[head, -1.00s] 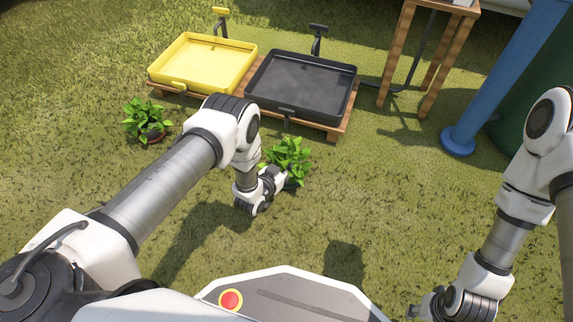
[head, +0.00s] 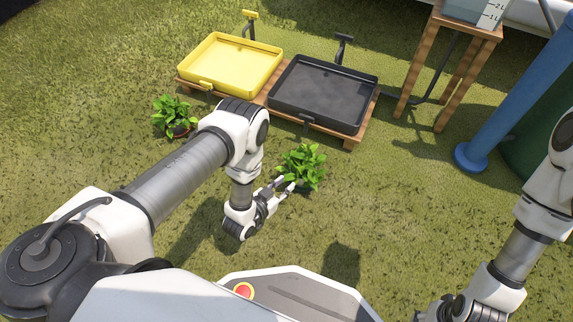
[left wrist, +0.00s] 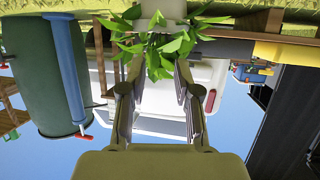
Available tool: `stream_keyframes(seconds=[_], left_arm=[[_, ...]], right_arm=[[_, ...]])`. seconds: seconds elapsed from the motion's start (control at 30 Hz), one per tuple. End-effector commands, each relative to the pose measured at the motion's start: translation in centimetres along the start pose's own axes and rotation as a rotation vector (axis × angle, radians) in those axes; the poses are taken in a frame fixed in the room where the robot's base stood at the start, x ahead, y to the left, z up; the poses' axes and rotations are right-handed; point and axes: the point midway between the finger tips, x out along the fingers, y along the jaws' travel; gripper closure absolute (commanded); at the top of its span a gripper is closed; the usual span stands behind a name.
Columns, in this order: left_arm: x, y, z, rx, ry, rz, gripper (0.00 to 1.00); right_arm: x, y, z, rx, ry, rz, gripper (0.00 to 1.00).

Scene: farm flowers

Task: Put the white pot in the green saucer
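A leafy green plant (head: 302,160) stands upright on the grass, in front of the black tray. Its leaves hide the pot in the head view; a dark green edge, possibly the green saucer (head: 304,188), shows under them. My left gripper (head: 284,186) is at the plant's near left side, with its two fingers spread. In the left wrist view, which is upside down, the white pot (left wrist: 160,8) shows at the top edge beyond the spread fingers, with leaves (left wrist: 160,45) hanging below. My right gripper (head: 420,315) is at the bottom edge, largely cut off.
A second plant (head: 174,117) in a brownish pot stands on the grass at left. A yellow tray (head: 235,62) and a black tray (head: 325,92) sit on a low wooden stand. A wooden table (head: 455,24) and a blue post (head: 510,95) are at right. Grass in front is clear.

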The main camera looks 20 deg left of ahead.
Motion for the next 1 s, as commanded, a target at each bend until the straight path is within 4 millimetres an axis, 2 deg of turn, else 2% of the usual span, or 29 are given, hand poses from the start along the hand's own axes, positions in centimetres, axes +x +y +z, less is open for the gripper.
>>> stream_keyframes(seconds=[0.23,0.3,0.37,0.47,0.5,0.6,0.7,0.77,1.0], left_arm=[[-0.4,-0.1,0.1,-0.003,-0.021,-0.002,0.68],[-1.2,-0.3,0.5,-0.016,-0.117,-0.014,0.68],[-3.2,-0.7,1.2,-0.040,-0.279,-0.035,0.68],[-10.3,-0.8,2.0,-0.111,-0.647,-0.086,0.68],[-14.0,-0.6,2.0,-0.144,-0.798,-0.107,0.68],[-21.7,0.3,1.3,-0.209,-1.065,-0.144,0.68],[-25.7,0.9,0.7,-0.241,-1.192,-0.161,0.68],[-26.4,1.1,0.6,-0.246,-1.215,-0.164,0.68],[-26.4,1.1,0.3,-0.246,-1.214,-0.163,0.68]], right_arm=[[0.0,0.0,0.0,-0.001,-0.001,0.000,0.60],[0.0,0.0,0.0,-0.001,-0.001,0.000,0.60],[-0.1,0.0,0.0,-0.001,-0.001,0.000,0.60],[0.0,0.0,0.0,0.000,0.000,0.000,0.60],[0.0,0.0,0.0,0.000,0.000,0.000,0.60],[0.0,0.0,0.0,0.000,0.000,0.000,0.60],[0.0,0.0,0.0,0.000,0.000,0.000,0.60],[0.0,0.0,0.0,0.000,0.000,0.000,0.60],[-0.3,0.0,0.0,0.000,0.000,0.000,0.60]])
